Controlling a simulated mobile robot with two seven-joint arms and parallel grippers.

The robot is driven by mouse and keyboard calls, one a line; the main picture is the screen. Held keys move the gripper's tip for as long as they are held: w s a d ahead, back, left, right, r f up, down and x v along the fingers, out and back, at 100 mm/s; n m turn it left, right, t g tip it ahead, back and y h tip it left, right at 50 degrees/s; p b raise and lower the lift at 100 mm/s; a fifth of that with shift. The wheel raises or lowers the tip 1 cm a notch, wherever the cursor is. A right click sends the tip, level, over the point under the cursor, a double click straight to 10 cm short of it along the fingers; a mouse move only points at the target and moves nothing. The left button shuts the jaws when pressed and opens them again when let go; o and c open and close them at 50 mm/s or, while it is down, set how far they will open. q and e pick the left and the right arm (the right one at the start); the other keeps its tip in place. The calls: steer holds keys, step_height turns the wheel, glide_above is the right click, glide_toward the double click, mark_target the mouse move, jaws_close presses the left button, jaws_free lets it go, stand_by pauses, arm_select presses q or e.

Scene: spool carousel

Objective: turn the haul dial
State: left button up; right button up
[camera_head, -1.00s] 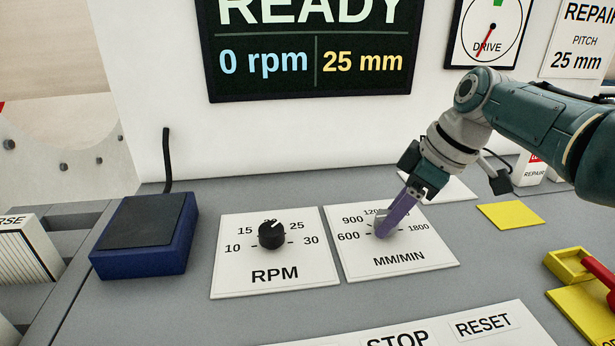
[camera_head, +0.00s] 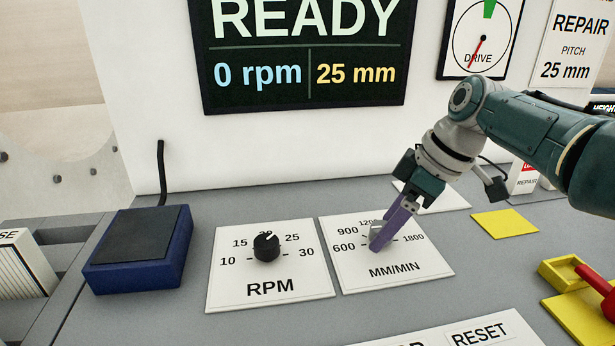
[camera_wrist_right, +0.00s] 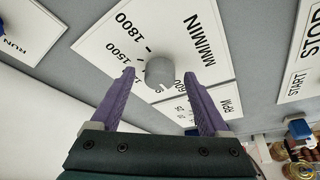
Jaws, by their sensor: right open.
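The haul dial is a grey knob (camera_head: 377,230) on a white plate marked MM/MIN (camera_head: 395,270), with a scale reading from 600 to 1800. It stands at the middle right of the console in the head view. My right gripper (camera_head: 384,240) reaches down at it with purple fingers that partly hide the knob. In the right wrist view the grey knob (camera_wrist_right: 160,72) shows between and slightly beyond the tips of the two spread fingers (camera_wrist_right: 160,85). The gripper is open, with a gap on either side of the knob. My left gripper is not in view.
A black RPM knob (camera_head: 266,247) on its own plate stands left of the haul dial. A blue box with a dark pad (camera_head: 140,250) is further left. A red lever (camera_head: 596,281) over yellow parts is at right. A screen (camera_head: 305,50) reads READY, 0 rpm, 25 mm.

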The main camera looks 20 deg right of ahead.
steer(key=p+v, duration=0.2)
steer(key=v, duration=0.7)
steer(key=shift+r, duration=0.2)
steer(key=shift+s+d, duration=0.1)
